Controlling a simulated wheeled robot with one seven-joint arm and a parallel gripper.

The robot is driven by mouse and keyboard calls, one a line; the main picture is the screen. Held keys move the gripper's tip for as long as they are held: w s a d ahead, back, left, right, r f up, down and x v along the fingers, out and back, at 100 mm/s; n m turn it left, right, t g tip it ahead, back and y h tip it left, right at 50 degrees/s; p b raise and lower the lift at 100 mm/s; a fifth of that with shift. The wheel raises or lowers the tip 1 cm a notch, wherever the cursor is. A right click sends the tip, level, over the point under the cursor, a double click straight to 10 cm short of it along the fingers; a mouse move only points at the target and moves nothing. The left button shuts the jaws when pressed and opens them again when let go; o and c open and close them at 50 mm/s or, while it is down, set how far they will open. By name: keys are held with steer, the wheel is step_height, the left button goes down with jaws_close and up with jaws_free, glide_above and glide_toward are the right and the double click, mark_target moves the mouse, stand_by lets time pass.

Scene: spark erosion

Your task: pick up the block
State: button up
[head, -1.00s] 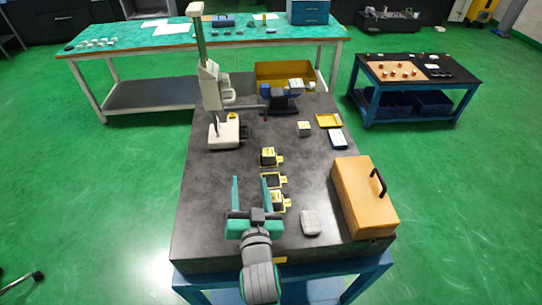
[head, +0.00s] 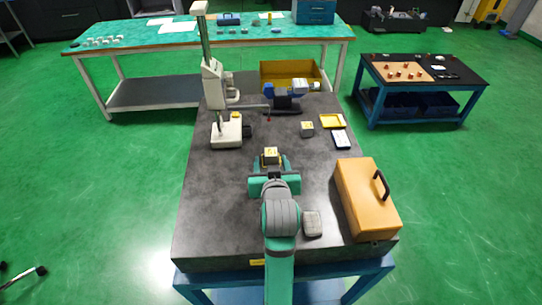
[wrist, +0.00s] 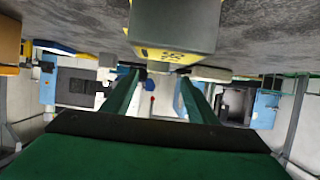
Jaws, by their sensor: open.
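A block (head: 270,153) with a yellow top and dark sides stands on the dark stone table (head: 215,200). In the wrist view the block (wrist: 172,35), with dark printing on its yellow band, fills the top middle, close to the camera. My gripper (head: 271,164) is open and empty, its teal fingers reaching to either side of the block in the head view. In the wrist view the fingers (wrist: 160,80) point ahead and stay apart, with the block offset towards the table side. I cannot tell whether they touch it. My arm hides the table area behind the gripper.
An orange case (head: 365,200) with a black handle and a grey rounded object (head: 312,223) are at right. A smaller block (head: 307,129), a yellow tray (head: 332,121) and a white measuring stand (head: 226,130) are farther back. The left side of the table is clear.

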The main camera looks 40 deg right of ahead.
mark_target(271, 154)
steer(key=shift+x, duration=2.7)
steer(key=shift+s+d, duration=0.1)
steer(key=shift+d, duration=0.1)
steer(key=c, duration=1.3)
